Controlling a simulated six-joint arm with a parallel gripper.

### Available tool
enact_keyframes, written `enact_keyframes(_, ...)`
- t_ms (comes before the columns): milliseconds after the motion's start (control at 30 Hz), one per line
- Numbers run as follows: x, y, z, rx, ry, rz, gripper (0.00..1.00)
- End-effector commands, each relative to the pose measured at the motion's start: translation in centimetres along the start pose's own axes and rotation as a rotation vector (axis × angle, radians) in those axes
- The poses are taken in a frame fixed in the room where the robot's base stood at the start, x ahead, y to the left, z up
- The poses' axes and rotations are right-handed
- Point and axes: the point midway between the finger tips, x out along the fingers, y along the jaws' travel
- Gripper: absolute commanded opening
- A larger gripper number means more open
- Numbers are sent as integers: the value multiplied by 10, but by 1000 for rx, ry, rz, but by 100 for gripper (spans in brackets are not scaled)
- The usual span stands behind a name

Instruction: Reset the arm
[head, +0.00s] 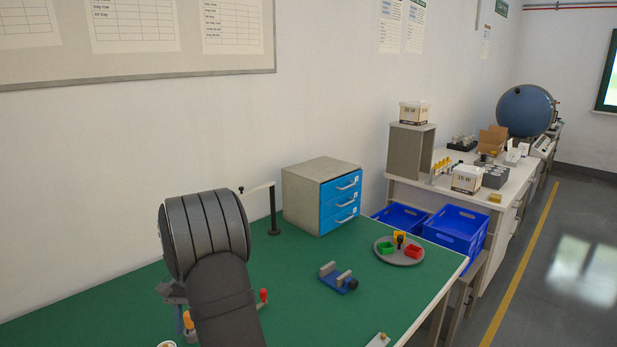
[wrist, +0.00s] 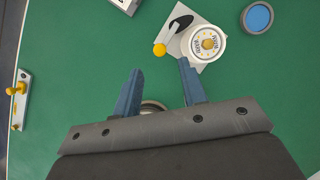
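In the wrist view my gripper (wrist: 158,82) shows as two blue fingers set well apart, with nothing held between them. They hang above the green bench top (wrist: 75,85). A round metallic object (wrist: 152,106) lies partly hidden behind the gripper body, between the finger bases. In the head view my arm stands at the left front of the bench and hides most of my gripper.
A drawer cabinet (head: 303,196) with blue drawers stands by the wall. A blue vise-like fixture (head: 337,279) and a round grey tray (head: 413,261) with small colored bins are on the right. A blue disc (wrist: 257,17) and a grey bracket (wrist: 22,98) lie nearby. Green surface is clear between them.

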Motion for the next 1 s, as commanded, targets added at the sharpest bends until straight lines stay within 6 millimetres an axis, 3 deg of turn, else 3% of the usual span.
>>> enact_keyframes(200,39,0,1,0,-3,2,39)
enact_keyframes(400,58,0,1,0,-2,1,39)
enact_keyframes(833,62,0,0,3,0,-1,39)
enact_keyframes(1000,52,0,0,0,0,0,39)
